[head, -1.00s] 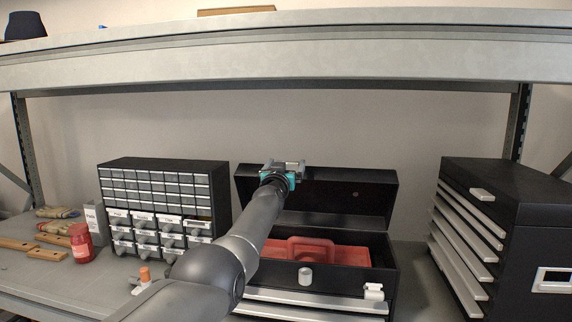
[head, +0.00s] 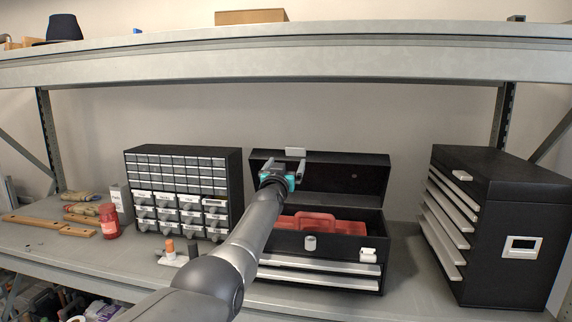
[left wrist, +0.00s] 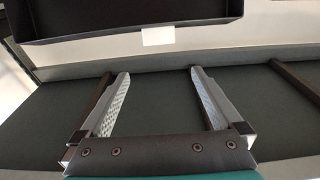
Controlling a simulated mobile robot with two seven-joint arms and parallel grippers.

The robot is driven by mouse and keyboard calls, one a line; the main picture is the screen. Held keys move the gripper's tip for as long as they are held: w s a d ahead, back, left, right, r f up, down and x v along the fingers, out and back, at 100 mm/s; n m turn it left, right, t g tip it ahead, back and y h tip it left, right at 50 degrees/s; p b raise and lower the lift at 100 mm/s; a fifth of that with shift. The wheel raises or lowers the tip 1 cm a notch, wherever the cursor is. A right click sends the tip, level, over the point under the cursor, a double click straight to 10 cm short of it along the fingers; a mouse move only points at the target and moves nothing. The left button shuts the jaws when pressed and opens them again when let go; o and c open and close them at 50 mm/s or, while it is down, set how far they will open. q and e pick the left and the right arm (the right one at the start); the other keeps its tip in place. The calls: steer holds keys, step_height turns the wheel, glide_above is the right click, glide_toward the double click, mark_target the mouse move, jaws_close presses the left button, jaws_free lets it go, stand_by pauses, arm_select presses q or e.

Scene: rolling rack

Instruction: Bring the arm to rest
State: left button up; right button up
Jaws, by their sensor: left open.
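My left gripper (head: 284,168) is in front of the raised lid of the black toolbox (head: 372,262) in the head view. Its arm comes in from the bottom left and hides part of the toolbox front. In the left wrist view the left gripper (left wrist: 158,95) has its two fingers wide apart with nothing between them. A dark edge with a pale latch (left wrist: 158,36) shows beyond the fingertips. My right gripper is in neither view.
The toolbox holds a red tray (head: 347,228). A small-drawer cabinet (head: 240,190) stands left of it, a black drawer chest (head: 500,235) right. The upper shelf beam (head: 300,62) runs above the arm.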

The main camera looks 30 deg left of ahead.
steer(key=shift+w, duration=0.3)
